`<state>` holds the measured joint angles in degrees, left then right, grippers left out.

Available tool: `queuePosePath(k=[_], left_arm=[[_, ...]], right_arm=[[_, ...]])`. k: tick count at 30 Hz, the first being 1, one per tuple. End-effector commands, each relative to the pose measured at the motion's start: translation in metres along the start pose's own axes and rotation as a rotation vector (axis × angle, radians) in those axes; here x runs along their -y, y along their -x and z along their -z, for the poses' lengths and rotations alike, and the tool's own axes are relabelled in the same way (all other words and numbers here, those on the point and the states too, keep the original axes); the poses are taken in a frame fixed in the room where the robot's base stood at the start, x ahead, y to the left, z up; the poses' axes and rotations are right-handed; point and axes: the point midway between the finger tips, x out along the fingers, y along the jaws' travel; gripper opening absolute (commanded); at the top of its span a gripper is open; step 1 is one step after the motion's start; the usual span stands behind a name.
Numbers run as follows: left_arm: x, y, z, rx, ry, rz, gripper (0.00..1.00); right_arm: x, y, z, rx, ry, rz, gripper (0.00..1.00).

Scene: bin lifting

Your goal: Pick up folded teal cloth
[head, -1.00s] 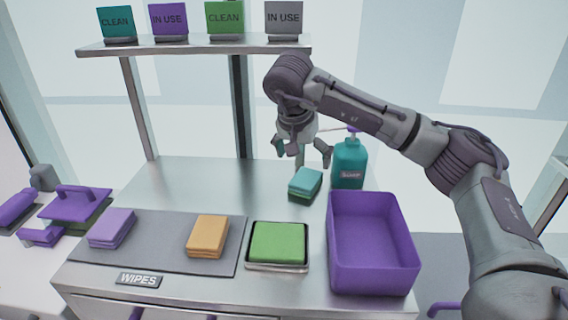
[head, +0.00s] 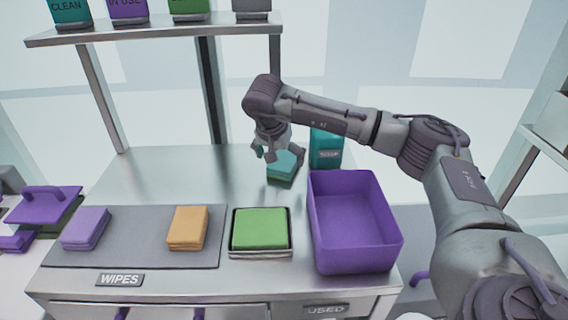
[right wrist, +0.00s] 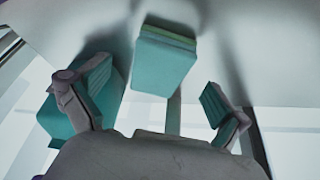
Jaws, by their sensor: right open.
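The folded teal cloth (head: 283,160) lies on top of a green folded cloth on the metal table, left of a teal bottle. In the right wrist view the teal cloth (right wrist: 163,66) sits ahead of the fingers, with the green edge behind it. My right gripper (head: 278,153) is just above and in front of the stack and hides part of it. In the right wrist view its fingers (right wrist: 158,98) are spread wide and nothing is between their tips. My left gripper is not in view.
A green cloth (head: 259,228) lies in a tray (head: 260,253). Orange (head: 187,228) and lilac (head: 85,228) cloths lie left. A shelf (head: 160,28) rises behind.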

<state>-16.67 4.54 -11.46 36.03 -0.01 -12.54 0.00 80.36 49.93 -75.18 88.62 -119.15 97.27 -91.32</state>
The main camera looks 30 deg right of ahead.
Motion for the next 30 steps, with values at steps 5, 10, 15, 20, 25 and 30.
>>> queuePosePath(k=[5,10,15,20,25,30], left_arm=[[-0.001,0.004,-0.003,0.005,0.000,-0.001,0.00],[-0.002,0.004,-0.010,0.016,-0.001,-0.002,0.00],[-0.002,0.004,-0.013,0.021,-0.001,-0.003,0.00],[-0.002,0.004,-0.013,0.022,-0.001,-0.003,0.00],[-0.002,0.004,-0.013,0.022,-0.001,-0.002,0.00],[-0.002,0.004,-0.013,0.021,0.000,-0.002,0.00]], right_arm=[[0.001,-0.026,-0.001,0.002,0.000,-0.002,1.00],[0.001,-0.033,-0.001,0.001,0.002,0.000,1.00],[0.001,-0.033,-0.002,0.001,0.002,0.000,0.97],[0.001,-0.033,-0.001,0.001,0.001,0.001,0.70],[0.001,-0.033,-0.001,0.001,0.001,0.001,0.42],[0.001,-0.032,-0.001,0.001,0.001,0.001,0.33]])
